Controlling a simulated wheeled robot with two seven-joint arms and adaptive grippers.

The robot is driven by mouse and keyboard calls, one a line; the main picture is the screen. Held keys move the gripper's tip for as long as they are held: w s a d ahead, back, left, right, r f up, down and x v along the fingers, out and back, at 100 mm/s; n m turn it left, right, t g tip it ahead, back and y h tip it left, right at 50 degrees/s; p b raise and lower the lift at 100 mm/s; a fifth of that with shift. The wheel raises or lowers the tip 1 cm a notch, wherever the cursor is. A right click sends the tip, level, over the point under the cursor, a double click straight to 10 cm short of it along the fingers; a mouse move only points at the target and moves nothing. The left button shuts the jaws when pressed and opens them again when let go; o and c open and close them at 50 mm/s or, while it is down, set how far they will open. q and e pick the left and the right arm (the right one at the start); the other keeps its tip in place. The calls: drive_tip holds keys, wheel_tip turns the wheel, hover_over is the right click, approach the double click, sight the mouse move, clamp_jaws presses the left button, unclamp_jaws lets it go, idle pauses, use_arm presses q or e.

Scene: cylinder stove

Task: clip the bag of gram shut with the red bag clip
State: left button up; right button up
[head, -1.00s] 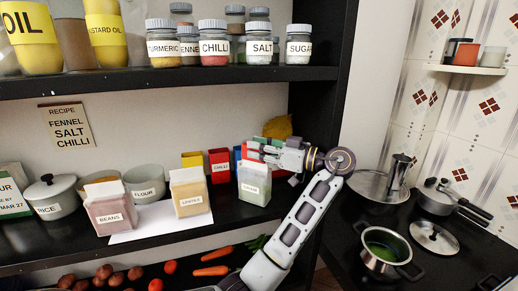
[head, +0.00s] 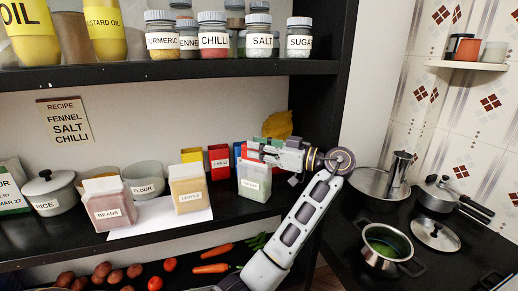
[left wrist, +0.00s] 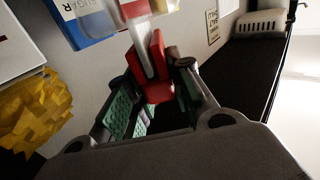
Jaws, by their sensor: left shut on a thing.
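The bag of gram (head: 254,187) stands upright on the shelf, a pale greenish bag with a white label. My left gripper (head: 257,153) is at the top of this bag and covers part of it. In the left wrist view my left gripper (left wrist: 158,92) is shut on the red bag clip (left wrist: 157,88), which points away from the fingers. A pale strip shows between the clip's two arms; I cannot tell for sure whether it is the bag's top. The clip is hard to make out in the head view. My right gripper is not in view.
The lentils bag (head: 188,190) and beans bag (head: 106,207) stand to the left on the shelf. Coloured boxes (head: 219,157) and a yellow crumpled thing (head: 278,124) are behind. Jars line the upper shelf (head: 200,75). A stove with pots (head: 386,246) is at right.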

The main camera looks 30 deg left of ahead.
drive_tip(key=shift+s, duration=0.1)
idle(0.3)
use_arm(q)
drive_tip(key=shift+f, duration=0.1)
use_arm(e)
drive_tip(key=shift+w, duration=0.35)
use_arm(q)
drive_tip(key=shift+f+b, duration=0.25)
drive_tip(key=shift+b, duration=0.25)
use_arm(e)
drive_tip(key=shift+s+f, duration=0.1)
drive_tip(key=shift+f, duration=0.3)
use_arm(q)
drive_tip(key=o, duration=0.9)
drive_tip(key=shift+d, duration=0.2)
drive_tip(key=shift+w+d, duration=0.15)
drive_tip(key=shift+d, duration=1.8)
drive_tip(key=shift+w+d, duration=0.15)
drive_tip(key=shift+d, duration=1.8)
drive_tip(key=shift+w+d, duration=0.15)
drive_tip(key=shift+d, duration=1.8)
